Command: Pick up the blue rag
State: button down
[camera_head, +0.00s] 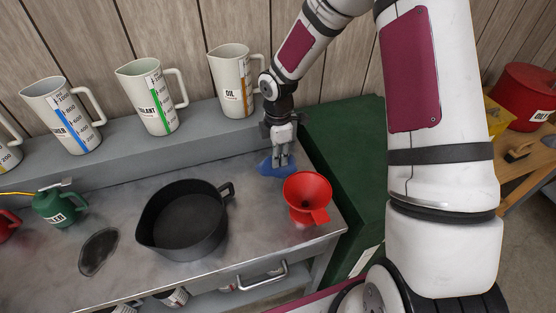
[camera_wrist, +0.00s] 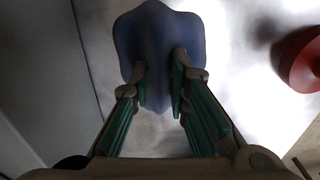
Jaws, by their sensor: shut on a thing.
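The blue rag (camera_head: 265,167) lies on the grey metal workbench (camera_head: 105,183), behind the red funnel and close to the raised ledge. My gripper (camera_head: 281,160) points down at the rag from above, and its fingers hide part of it. In the wrist view the rag (camera_wrist: 158,35) is a dull blue cloth, and my gripper (camera_wrist: 160,80) is shut on it, with a fold of cloth between the two fingertips. I cannot tell whether the rag is clear of the bench.
A red funnel (camera_head: 306,197) stands just in front of the rag; it also shows in the wrist view (camera_wrist: 302,60). A black pan (camera_head: 185,220) is to the left. Measuring jugs (camera_head: 235,82) line the ledge behind. A green cabinet (camera_head: 345,150) stands to the right.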

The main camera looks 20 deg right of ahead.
notch_tip(320, 180, up, 10)
dwell(0.5)
